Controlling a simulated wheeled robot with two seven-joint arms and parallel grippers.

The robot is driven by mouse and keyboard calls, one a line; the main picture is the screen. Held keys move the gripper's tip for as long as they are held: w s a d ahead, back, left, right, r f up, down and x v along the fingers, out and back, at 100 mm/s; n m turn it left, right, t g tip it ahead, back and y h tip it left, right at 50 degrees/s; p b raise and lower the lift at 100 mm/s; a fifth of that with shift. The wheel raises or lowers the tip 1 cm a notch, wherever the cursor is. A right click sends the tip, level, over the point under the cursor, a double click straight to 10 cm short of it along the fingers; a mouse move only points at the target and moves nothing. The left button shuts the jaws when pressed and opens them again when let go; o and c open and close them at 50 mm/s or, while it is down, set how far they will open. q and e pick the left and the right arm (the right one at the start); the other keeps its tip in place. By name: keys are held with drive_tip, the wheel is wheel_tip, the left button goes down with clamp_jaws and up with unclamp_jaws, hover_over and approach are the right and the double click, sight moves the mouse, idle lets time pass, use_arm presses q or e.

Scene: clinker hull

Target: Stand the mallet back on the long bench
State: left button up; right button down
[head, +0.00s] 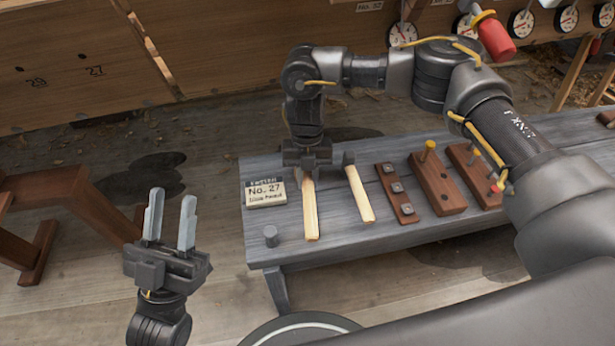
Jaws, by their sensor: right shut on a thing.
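The long bench (335,239) is a grey plank bench running across the middle of the head view. My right gripper (304,172) points down over its left part and is shut on what looks like the mallet (311,213). The mallet's pale wooden handle extends toward the bench's front edge; its head end is mostly hidden by the gripper. I cannot tell whether the mallet touches the bench top. My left gripper (171,215) is open and empty, fingers up, left of the bench and apart from it.
A dark-headed hammer (359,192) lies close right of the mallet. Brown wooden blocks (437,185) stand further right. A brown trestle (75,195) stands at the left.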

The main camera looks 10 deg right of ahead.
drive_tip(key=shift+f, duration=0.4)
drive_tip(key=c, duration=1.2)
unclamp_jaws()
